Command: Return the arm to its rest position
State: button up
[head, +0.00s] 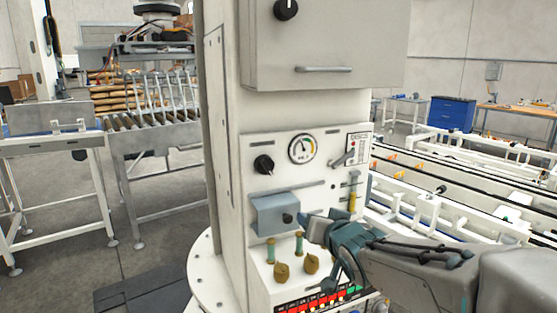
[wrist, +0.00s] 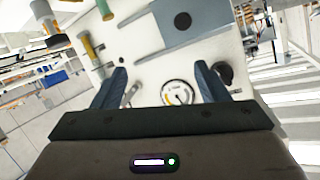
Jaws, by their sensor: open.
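My gripper (head: 322,230) is in front of the lower control panel of a white machine column (head: 222,150) in the head view, with my arm coming in from the lower right. In the wrist view my gripper (wrist: 160,85) has its two blue-grey fingers spread apart with nothing between them. Beyond the fingers the wrist view shows a round gauge (wrist: 178,93), a black knob (wrist: 223,72) and a grey-blue box (wrist: 188,20). The fingertips are partly hidden in the head view, and I cannot tell whether they touch the panel.
The panel carries a gauge (head: 302,148), a black knob (head: 263,164), a protruding grey-blue box (head: 275,213) and two brass knobs (head: 311,263). A grey cabinet (head: 325,45) overhangs above. White conveyor frames (head: 450,205) stand at right; a roller conveyor (head: 150,130) stands at left.

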jog(key=s+d+f+g+h, duration=0.1)
jog(key=s+d+f+g, duration=0.1)
jog(key=s+f+g, duration=0.3)
jog(key=s+d+f+n+g+h, duration=0.1)
jog(key=s+d+f+g, duration=0.2)
jog(key=s, duration=1)
notch_tip(320, 180, down, 5)
jog(key=g, duration=0.3)
jog(key=shift+s+h, duration=0.4)
